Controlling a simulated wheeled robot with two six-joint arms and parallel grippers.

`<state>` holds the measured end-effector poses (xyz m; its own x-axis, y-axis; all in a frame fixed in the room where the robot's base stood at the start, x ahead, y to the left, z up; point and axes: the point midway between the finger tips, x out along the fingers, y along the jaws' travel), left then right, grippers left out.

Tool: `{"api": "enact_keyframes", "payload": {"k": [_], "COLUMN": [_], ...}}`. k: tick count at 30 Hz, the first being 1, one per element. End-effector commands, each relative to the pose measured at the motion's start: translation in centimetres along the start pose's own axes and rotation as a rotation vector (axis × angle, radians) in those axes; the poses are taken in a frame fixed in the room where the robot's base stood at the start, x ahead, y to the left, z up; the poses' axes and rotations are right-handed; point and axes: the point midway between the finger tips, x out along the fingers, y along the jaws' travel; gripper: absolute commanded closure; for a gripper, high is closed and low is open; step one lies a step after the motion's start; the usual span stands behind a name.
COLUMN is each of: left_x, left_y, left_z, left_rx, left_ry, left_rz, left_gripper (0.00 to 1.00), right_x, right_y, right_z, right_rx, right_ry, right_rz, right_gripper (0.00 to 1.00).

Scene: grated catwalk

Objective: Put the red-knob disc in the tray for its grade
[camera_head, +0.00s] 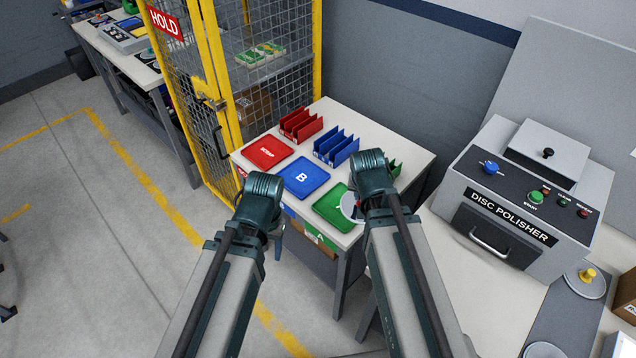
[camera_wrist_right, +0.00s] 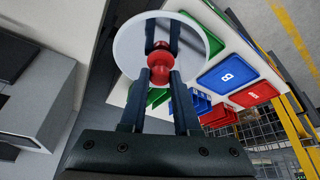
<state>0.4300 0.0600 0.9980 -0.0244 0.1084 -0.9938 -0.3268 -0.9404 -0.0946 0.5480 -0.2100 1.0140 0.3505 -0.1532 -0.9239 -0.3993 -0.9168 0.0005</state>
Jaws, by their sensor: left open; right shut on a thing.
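The red-knob disc, a pale round plate, is in my right gripper (camera_wrist_right: 160,85); the fingers are shut on its red knob (camera_wrist_right: 160,68). In the head view a sliver of the disc (camera_head: 349,206) shows beside my right wrist, over or near the green tray (camera_head: 327,208); I cannot tell its height. The blue tray (camera_head: 311,190), marked B, and the red tray (camera_head: 257,160), with white lettering that looks like SCRAP, lie farther along the same table. My left gripper (camera_head: 279,248) hangs open and empty left of the table's front edge, mostly hidden by its wrist.
Red (camera_head: 301,125), blue (camera_head: 337,147) and green (camera_head: 395,167) slotted racks stand behind the trays. A disc polisher (camera_head: 535,190) is at right, with a yellow-knob disc (camera_head: 586,283) near it. A yellow mesh cage (camera_head: 262,90) borders the table. Floor at left is clear.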

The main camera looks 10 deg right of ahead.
Motion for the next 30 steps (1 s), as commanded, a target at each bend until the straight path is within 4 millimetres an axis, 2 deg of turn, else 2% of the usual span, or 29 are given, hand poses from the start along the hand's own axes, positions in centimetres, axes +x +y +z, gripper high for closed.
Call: {"api": "enact_keyframes", "payload": {"k": [2, 9, 12, 18, 23, 30], "left_x": [1.1, 6.1, 7.4, 8.1, 8.1, 9.3], "left_y": [0.1, 0.6, 0.7, 0.8, 0.8, 0.9], "left_z": [-0.1, -0.4, -0.5, -0.5, -0.5, -0.6], "left_rx": [0.0, 0.0, -0.001, -0.001, -0.001, -0.001], "left_ry": [0.0, 0.0, 0.0, 0.0, 0.0, 0.0], "left_rz": [0.0, 0.0, 0.0, 0.0, 0.0, 0.0], "left_gripper": [0.39, 0.39, 0.39, 0.39, 0.39, 0.39], "right_x": [1.4, 8.4, 10.3, 11.4, 11.3, 12.5], "right_y": [-0.6, -4.3, -5.5, -6.4, -6.3, -6.3], "right_z": [-0.6, -4.2, -5.3, -6.3, -6.2, -5.7], "right_rx": [-0.017, -0.165, -0.217, -0.265, -0.267, -0.266], "right_ry": [-0.001, -0.004, -0.002, 0.0, 0.001, 0.0], "right_rz": [-0.008, -0.069, -0.09, -0.111, -0.111, -0.111], "right_gripper": [1.0, 1.0, 1.0, 1.0, 1.0, 1.0]}}
